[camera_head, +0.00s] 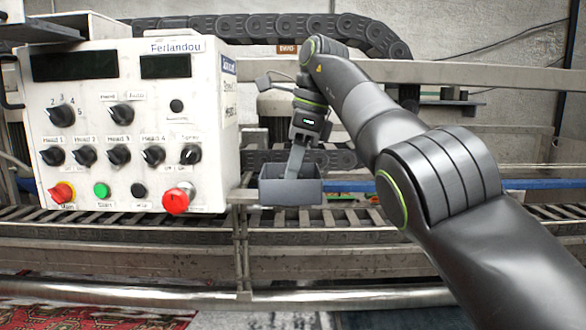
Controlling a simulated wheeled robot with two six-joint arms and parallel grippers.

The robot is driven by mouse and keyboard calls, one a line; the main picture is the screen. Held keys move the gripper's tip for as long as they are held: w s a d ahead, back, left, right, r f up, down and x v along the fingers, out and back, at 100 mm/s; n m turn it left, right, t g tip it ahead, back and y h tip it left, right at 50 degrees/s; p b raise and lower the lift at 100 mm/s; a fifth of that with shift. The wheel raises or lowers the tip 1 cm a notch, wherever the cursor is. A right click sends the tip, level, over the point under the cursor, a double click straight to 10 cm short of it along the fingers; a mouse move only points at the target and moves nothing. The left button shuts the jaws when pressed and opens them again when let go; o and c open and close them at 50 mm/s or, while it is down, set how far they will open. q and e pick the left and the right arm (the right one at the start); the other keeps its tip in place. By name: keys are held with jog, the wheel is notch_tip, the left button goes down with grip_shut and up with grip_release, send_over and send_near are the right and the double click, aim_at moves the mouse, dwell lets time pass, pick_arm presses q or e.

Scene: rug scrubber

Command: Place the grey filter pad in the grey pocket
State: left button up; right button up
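The grey pocket (290,192) is an open-topped box on the front of the machine, just right of the white control panel. My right gripper (297,165) points down at the pocket, with its tip at or inside the opening. The fingers are small and seen nearly edge-on, so I cannot tell if they are open or shut. I cannot make out the grey filter pad as a separate thing, neither in the gripper nor in the pocket. My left gripper is not in view.
The white control panel (215,120) with knobs and a red emergency button (178,199) stands close left of the pocket. A roller conveyor (350,216) and metal rails run behind and below. A dark cable chain (370,35) arches above. A patterned rug (90,318) lies at lower left.

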jog(key=o, duration=0.4)
jog(key=shift+w+f, duration=0.1)
jog(key=shift+o, duration=0.2)
jog(key=p+v, duration=1)
jog(key=v, duration=0.2)
jog(key=shift+r, duration=0.25)
jog(key=shift+f, duration=0.1)
